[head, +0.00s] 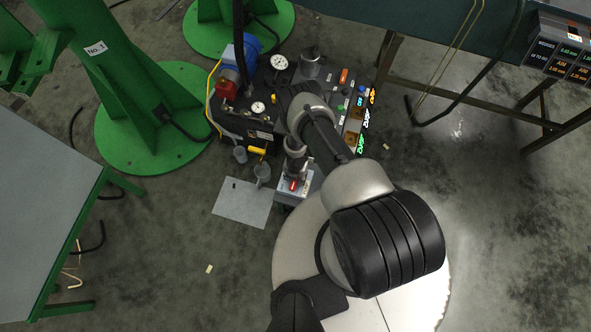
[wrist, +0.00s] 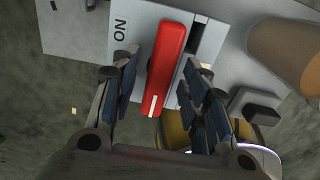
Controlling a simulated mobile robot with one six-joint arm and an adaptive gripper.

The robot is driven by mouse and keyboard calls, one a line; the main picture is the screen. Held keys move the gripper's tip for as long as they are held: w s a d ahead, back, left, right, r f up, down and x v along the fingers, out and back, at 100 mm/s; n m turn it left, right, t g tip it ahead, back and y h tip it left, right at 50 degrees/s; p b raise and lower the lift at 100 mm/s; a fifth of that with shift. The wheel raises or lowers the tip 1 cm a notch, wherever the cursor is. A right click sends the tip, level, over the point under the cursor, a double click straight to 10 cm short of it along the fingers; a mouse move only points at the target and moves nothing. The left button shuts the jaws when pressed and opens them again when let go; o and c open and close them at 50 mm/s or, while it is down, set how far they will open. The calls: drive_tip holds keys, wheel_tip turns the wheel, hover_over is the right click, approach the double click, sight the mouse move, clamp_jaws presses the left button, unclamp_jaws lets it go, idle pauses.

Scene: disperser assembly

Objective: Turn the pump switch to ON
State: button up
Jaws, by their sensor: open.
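The pump switch is a red bar handle (wrist: 168,65) with a white line at its lower end, on a light grey box face (wrist: 140,22). The letters "ON" stand to the left of the handle in the wrist view. My gripper (wrist: 160,92) is open, with one finger on each side of the red handle. I cannot tell whether either finger touches it. In the head view, the red handle (head: 292,185) shows small on the switch box (head: 310,182), below my arm. My gripper is mostly hidden there by the arm.
A dark pump unit (head: 250,110) with gauges, a blue motor (head: 240,52) and lit labels stands behind the switch box. A grey plate (head: 243,203) lies on the floor to the left. Green stands (head: 150,120) and a grey table (head: 45,215) are farther left.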

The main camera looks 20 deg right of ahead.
clamp_jaws()
idle(0.4)
drive_tip(key=shift+m, duration=0.3)
drive_tip(key=m, duration=0.3)
drive_tip(key=shift+m, duration=0.3)
drive_tip(key=m, duration=0.4)
drive_tip(key=shift+m, duration=0.3)
drive_tip(key=m, duration=0.4)
drive_tip(key=shift+m, duration=2.5)
